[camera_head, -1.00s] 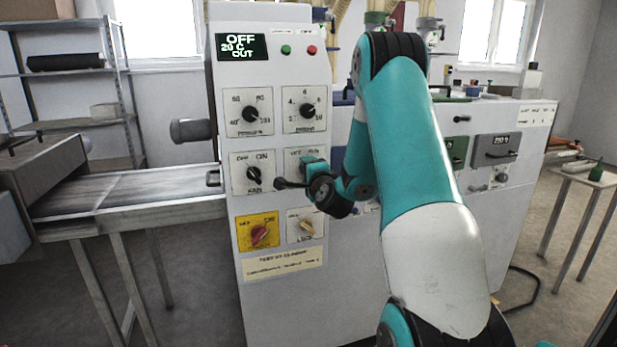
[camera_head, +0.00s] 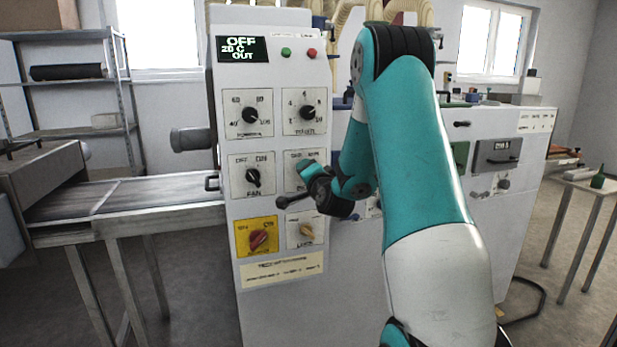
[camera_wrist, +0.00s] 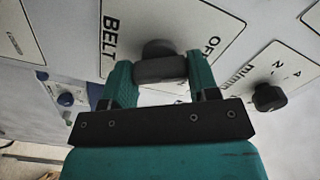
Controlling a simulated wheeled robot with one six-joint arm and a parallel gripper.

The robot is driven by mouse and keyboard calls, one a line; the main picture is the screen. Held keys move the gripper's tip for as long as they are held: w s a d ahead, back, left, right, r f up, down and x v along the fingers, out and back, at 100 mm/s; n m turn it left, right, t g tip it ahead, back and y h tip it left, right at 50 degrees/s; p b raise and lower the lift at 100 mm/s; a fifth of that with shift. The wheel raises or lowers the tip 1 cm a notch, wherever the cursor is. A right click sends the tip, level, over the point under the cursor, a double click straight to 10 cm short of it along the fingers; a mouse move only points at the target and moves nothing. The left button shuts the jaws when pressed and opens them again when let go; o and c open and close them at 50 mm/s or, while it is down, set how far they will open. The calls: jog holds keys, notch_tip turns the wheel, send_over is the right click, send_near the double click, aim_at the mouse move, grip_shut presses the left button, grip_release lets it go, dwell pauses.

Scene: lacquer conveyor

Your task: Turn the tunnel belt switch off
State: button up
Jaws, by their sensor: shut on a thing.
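The belt switch plate (camera_head: 293,183) is on the front of the white control cabinet, right of the fan switch. My gripper mostly covers it in the head view. In the wrist view the plate (camera_wrist: 215,25) reads BELT and OFF, turned sideways. The dark belt knob (camera_wrist: 158,68) sits between the two teal fingers of my gripper (camera_wrist: 160,78), which are shut on it. My gripper also shows in the head view (camera_head: 309,171). The knob's exact pointer direction cannot be told.
The fan knob (camera_head: 253,177) is close on the left. A red knob on a yellow plate (camera_head: 258,240) and a pale knob (camera_head: 306,231) sit below. Two dial knobs are above. The display (camera_head: 242,49) reads OFF, 20 C, OUT. A conveyor (camera_head: 125,198) extends left.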

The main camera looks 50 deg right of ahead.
jog(key=o, duration=0.9)
jog(key=b+v, duration=1.5)
jog(key=v, duration=0.2)
jog(key=shift+s+a+b, duration=0.1)
jog(key=shift+a+b, duration=0.1)
jog(key=shift+b, duration=0.15)
